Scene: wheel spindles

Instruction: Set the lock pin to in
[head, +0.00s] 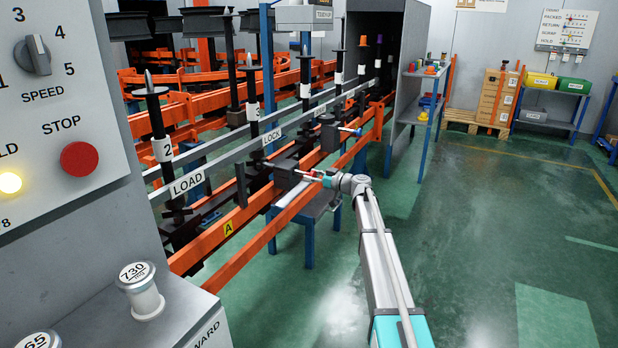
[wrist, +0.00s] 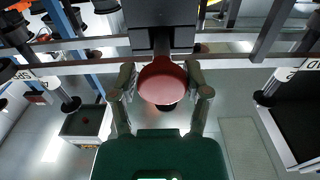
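My gripper (head: 312,176) reaches in from the right, level with a dark block (head: 285,172) on the orange rail. In the wrist view a round red knob (wrist: 163,80) sits on the front of a dark housing. The two fingers of my gripper (wrist: 161,77) stand on either side of this knob, very close to it. I cannot tell whether they press on it.
A grey rail carries LOAD (head: 187,182) and LOCK (head: 271,135) labels, beside upright numbered spindles (head: 157,125). A control panel (head: 60,110) is at left. The green floor (head: 480,240) at right is clear.

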